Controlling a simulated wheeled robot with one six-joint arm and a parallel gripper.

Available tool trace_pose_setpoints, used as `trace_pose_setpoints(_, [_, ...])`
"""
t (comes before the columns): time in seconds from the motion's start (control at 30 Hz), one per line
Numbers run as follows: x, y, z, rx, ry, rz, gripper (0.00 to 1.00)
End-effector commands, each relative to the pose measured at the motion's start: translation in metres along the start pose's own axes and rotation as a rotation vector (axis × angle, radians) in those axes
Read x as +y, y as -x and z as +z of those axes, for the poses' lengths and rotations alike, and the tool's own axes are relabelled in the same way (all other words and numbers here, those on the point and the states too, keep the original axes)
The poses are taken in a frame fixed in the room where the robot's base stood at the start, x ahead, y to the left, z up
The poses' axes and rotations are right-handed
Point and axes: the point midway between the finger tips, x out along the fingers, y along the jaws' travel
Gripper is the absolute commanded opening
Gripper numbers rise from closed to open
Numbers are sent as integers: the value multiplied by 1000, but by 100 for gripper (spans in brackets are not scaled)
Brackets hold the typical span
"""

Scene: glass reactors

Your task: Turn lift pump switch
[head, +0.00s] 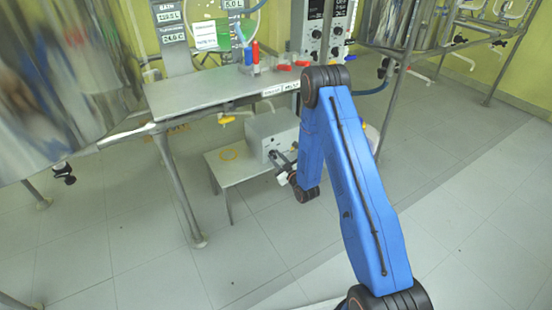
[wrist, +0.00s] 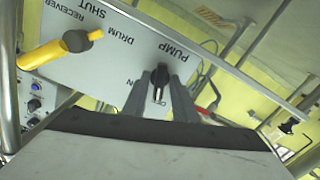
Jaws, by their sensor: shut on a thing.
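The lift pump switch (wrist: 158,95) is a small black knob with a pale mark on a grey panel lettered PUMP, upside down in the wrist view. My gripper (wrist: 161,80) is shut on the knob, with a dark finger on each side of it. Lettering near the fingers is partly covered. In the head view, my gripper (head: 283,176) is at the front of a grey box (head: 272,136) on a low table. The knob is too small to make out there.
A yellow lever (wrist: 48,52) with a black hub sticks out from the panel near the RECEIVER, DRUM and SHUT lettering. The low table (head: 240,172) holds the box. Open tiled floor lies in front.

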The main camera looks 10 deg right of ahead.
Motion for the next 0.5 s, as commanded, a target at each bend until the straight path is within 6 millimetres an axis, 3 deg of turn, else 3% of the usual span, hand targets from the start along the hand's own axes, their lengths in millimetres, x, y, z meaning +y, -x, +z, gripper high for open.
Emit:
trace_pose_setpoints(0.2, [0, 1, 0, -1, -1, 0, 3])
trace_pose_setpoints(0.23, [0, 1, 0, -1, -1, 0, 31])
trace_pose_setpoints(0.5, [0, 0, 0, -1, -1, 0, 31])
